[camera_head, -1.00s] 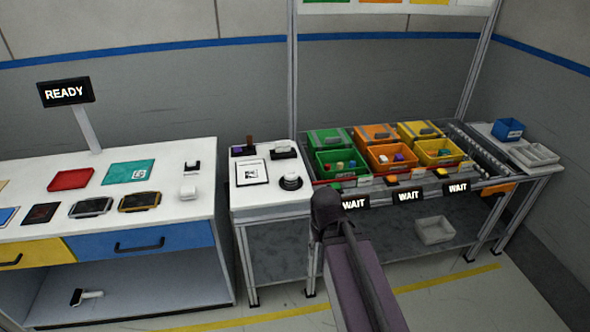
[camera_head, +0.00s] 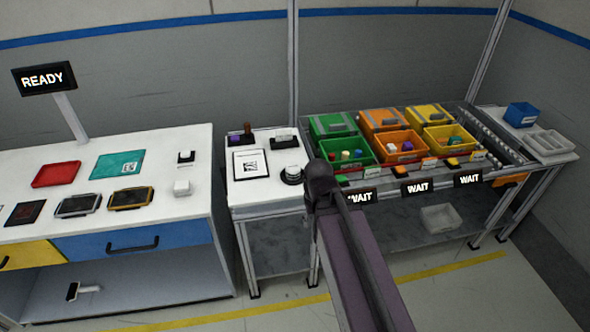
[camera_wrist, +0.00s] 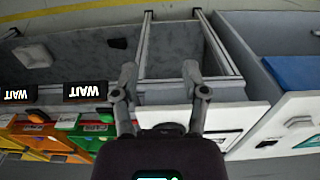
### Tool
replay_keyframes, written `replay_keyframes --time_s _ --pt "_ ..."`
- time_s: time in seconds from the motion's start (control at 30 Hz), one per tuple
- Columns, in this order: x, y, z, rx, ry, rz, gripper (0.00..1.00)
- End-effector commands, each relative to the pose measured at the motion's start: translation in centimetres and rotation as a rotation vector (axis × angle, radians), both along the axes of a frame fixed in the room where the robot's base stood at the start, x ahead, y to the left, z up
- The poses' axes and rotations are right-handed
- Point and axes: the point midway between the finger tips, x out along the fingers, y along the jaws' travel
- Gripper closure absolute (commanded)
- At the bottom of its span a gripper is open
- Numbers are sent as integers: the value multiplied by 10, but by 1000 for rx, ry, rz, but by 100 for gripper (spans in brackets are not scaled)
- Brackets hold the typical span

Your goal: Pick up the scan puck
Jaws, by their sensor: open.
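The scan puck, seemingly the round white-topped piece with a black base (camera_head: 292,173), sits near the front right corner of the small white table (camera_head: 262,197) in the head view. My arm's dark end stands just right of it in that picture, and its fingers cannot be made out there. In the wrist view my gripper (camera_wrist: 160,72) is open, its two fingers apart with nothing between the tips. A dark round shape (camera_wrist: 170,128) shows low between the fingers against a white top. It may be the puck, but my gripper body partly hides it.
The small table also holds a printed sheet (camera_head: 251,163) and small dark holders behind it. Green, orange and yellow bins (camera_head: 398,146) stand to the right above WAIT signs (camera_head: 418,188). A white workbench (camera_head: 60,220) with devices stands left, with a gap between it and the small table.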

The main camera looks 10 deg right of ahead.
Motion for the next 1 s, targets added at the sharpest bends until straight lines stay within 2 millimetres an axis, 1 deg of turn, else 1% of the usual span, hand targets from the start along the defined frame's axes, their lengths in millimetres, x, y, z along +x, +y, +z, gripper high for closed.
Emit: replay_keyframes --time_s 0.17,0.2,0.27,0.3,0.33,0.47,0.57,0.67,0.77,0.8,0.87,0.9,0.97,1.0 --pt "0 0 0 0 0 0 43" --pt "0 0 0 0 0 0 40" --pt "0 0 0 0 0 0 22" --pt "2 0 1 0 0 1 10" --pt "3 0 1 0 0 1 1" --pt "19 0 6 0 0 8 0" --pt "42 0 14 0 0 19 0" --pt "74 0 24 0 0 34 0" --pt "112 1 36 1 0 56 0" --pt "129 1 41 1 0 67 0" --pt "155 2 48 1 0 82 0" --pt "171 2 53 1 0 90 0" --pt "196 2 60 1 0 104 0" --pt "211 2 64 1 0 112 0"
